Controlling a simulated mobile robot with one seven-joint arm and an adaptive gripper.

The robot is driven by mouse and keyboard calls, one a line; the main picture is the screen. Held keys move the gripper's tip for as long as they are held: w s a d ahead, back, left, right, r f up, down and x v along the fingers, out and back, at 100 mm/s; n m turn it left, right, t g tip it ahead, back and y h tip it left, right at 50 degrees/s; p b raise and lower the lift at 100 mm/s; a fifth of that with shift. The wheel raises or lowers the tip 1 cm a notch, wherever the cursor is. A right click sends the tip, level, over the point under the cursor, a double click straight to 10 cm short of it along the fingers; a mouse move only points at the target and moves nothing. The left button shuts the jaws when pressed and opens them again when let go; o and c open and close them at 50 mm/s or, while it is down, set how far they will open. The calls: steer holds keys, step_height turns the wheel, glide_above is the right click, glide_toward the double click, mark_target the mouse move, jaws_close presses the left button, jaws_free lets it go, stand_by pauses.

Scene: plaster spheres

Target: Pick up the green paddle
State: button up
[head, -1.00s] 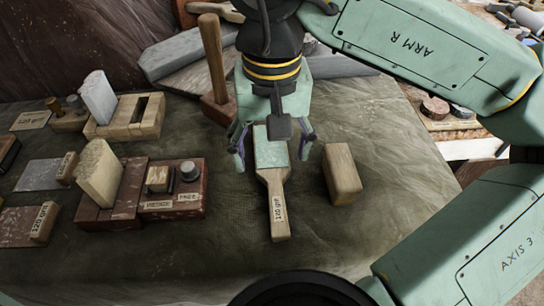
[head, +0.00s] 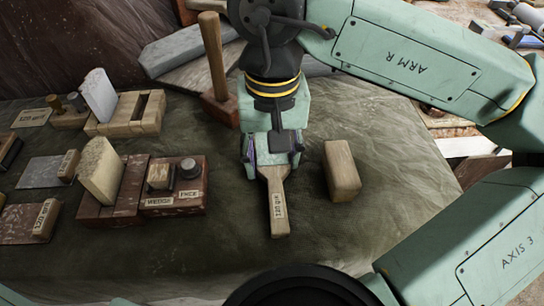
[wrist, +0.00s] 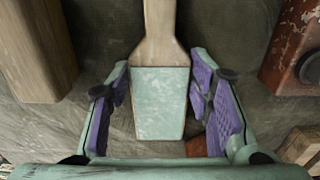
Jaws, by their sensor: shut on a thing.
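My gripper (head: 271,160) is shut on the green face from both sides. In the wrist view, the paddle (wrist: 160,105) lies between the purple pads of my gripper (wrist: 164,95), its handle running to the top. In the head view my gripper covers much of the face. I cannot tell whether the paddle is clear of the cloth.
A wooden block (head: 342,171) lies close on the right; it also shows in the wrist view (wrist: 36,50). A mallet (head: 214,75) stands behind on the left. A red-brown base with blocks (head: 172,200) is at left. The cloth in front is clear.

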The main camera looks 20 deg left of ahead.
mark_target(272, 160)
steer(key=c, duration=0.4)
steer(key=shift+r, duration=0.1)
step_height(272, 160, up, 10)
steer(key=shift+f+b, duration=0.1)
steer(key=shift+b, duration=0.4)
steer(key=o, duration=0.6)
steer(key=c, duration=0.6)
